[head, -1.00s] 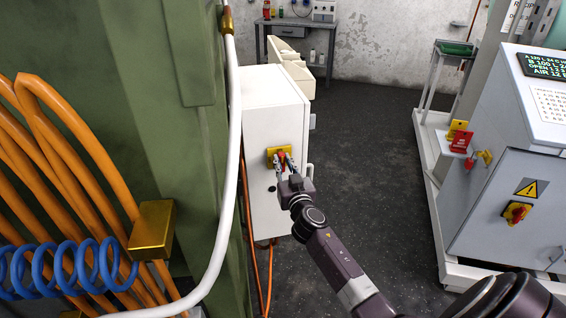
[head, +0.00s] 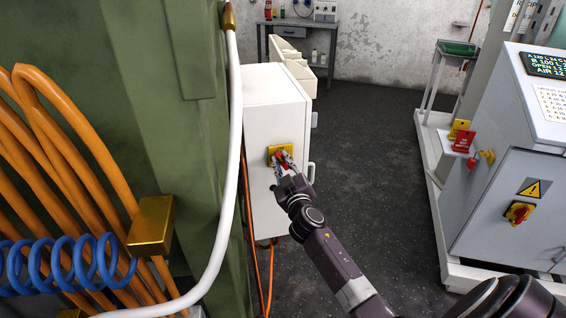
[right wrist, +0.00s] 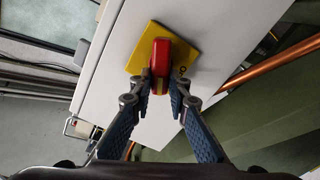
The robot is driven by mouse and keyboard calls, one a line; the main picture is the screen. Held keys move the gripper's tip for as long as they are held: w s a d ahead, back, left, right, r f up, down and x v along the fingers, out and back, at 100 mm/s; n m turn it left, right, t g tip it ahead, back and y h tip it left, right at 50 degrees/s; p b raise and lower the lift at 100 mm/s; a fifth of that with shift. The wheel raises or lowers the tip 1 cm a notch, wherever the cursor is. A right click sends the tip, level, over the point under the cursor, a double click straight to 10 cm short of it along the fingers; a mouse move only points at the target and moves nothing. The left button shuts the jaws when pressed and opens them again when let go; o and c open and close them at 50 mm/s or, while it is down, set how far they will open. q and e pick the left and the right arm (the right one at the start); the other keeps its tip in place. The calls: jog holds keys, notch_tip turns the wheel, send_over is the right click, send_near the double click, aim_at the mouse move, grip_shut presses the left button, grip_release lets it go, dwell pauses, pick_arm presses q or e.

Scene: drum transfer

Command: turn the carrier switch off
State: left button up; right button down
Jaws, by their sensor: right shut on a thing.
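The carrier switch, a red handle on a square yellow plate (head: 274,151), is on the front of a white cabinet (head: 268,110) left of centre in the head view. My right gripper (head: 283,161) is at this switch and partly covers it. In the right wrist view, the fingers of my right gripper (right wrist: 161,86) are closed on the two sides of the red handle (right wrist: 161,56). The yellow plate (right wrist: 186,44) looks turned relative to the handle there. My left gripper is not in view.
A green column (head: 165,110) with orange hoses (head: 75,165) and a white pipe (head: 233,130) stands close on the left. A grey console (head: 500,195) with another red and yellow switch (head: 518,212) stands on the right. The dark floor between (head: 370,150) is clear.

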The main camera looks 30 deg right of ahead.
jog(key=n, duration=0.4)
jog(key=f+n, duration=0.1)
jog(key=n, duration=0.3)
jog(key=a+n+b, duration=0.1)
jog(key=n, duration=0.3)
jog(key=shift+w+f, duration=0.1)
jog(key=shift+f, duration=0.25)
jog(key=shift+n, duration=0.3)
jog(key=c, duration=1.8)
grip_release()
jog(key=shift+c, duration=0.2)
jog(key=v, duration=1.2)
